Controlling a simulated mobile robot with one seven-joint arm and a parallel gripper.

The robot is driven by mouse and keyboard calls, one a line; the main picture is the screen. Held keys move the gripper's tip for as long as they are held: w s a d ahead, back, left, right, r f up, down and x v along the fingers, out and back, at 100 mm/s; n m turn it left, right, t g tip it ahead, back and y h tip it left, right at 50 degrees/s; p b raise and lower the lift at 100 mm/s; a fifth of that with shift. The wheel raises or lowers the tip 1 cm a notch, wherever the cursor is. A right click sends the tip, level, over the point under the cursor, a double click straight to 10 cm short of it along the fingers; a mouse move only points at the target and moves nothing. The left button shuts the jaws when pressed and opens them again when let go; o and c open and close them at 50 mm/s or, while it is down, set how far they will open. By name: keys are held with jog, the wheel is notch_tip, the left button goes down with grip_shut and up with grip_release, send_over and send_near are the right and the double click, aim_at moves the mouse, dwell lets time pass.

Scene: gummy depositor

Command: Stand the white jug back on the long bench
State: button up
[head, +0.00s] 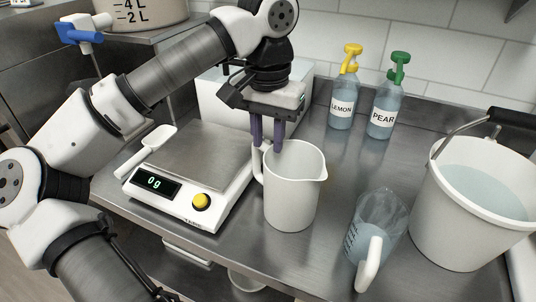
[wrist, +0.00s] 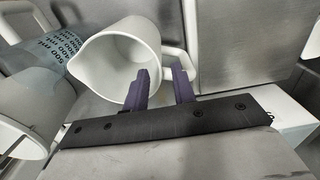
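The white jug (head: 292,190) stands upright on the long steel bench (head: 318,262), right of the scale. Its handle is on the left and its spout points right. My gripper (head: 267,132) points down above the handle side of the jug. Its two purple fingers are parted, with a clear gap between them. In the wrist view my gripper (wrist: 160,88) has one finger across the mouth of the jug (wrist: 112,55) and the other by the handle. I cannot tell whether either finger touches the jug. The jug looks empty.
A scale (head: 178,182) reading 0 g, with a white scoop (head: 150,146) at its left, stands left of the jug. A clear measuring jug (head: 377,222) and a white bucket (head: 470,215) of liquid are right. LEMON (head: 343,100) and PEAR (head: 384,108) bottles stand behind.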

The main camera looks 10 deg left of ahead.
notch_tip(320, 180, up, 7)
jog(key=shift+f, duration=0.2)
